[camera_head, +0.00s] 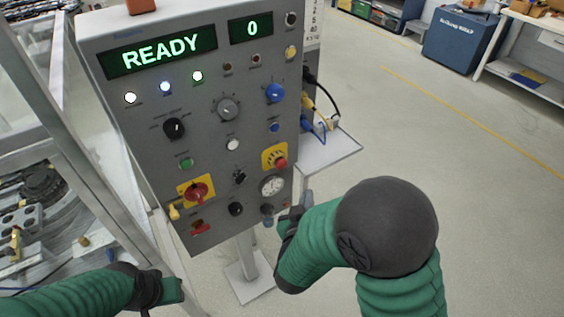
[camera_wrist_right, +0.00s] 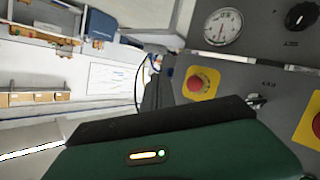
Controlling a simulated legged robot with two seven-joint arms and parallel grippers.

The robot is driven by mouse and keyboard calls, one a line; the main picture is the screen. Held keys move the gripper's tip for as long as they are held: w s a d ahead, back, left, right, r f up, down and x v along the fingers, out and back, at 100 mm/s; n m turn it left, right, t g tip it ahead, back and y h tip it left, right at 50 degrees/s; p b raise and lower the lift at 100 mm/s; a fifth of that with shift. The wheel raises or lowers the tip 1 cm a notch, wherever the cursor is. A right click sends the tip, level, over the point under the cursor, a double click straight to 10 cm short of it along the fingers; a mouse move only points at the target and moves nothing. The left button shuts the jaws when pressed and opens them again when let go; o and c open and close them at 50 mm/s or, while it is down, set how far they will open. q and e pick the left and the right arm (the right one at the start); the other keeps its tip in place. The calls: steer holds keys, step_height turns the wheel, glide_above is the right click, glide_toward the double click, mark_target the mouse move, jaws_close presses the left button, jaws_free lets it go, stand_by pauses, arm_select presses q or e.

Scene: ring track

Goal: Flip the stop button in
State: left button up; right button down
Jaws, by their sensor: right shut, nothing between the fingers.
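A grey control panel (camera_head: 215,110) stands tilted in the head view, its display reading READY and 0. A red mushroom stop button (camera_head: 281,163) on a yellow plate sits near its right edge, above a round gauge (camera_head: 271,186). The button also shows in the right wrist view (camera_wrist_right: 195,84). Another red control (camera_head: 196,191) on a yellow plate sits at the lower left. My right gripper (camera_head: 303,203) is shut and empty, just right of the panel's lower right edge, below the stop button. My left gripper (camera_head: 176,290) is below the panel; its fingers are unclear.
Several knobs, lamps and switches surround the buttons. A small shelf (camera_head: 336,150) with cables juts from the panel's right side. A metal frame (camera_head: 118,130) stands at the left. A blue bin (camera_head: 460,38) and benches are far off; the floor at right is clear.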

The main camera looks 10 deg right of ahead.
mark_target(282, 165)
arm_select(q)
steer(key=shift+w+r, duration=0.1)
steer(key=shift+r, duration=0.05)
arm_select(e)
steer(key=w+a, duration=0.2)
steer(key=w, duration=0.6)
steer(key=shift+w+a+f, duration=0.2)
steer(key=shift+w+a, duration=0.1)
steer(key=shift+w, duration=0.1)
arm_select(q)
steer(key=shift+a, duration=0.35)
arm_select(e)
steer(key=shift+a+r, duration=0.1)
steer(key=shift+a, duration=0.25)
arm_select(q)
steer(key=shift+d, duration=0.2)
arm_select(e)
steer(key=shift+d, duration=0.2)
arm_select(q)
steer(key=shift+a, duration=0.1)
steer(key=shift+p, duration=0.3)
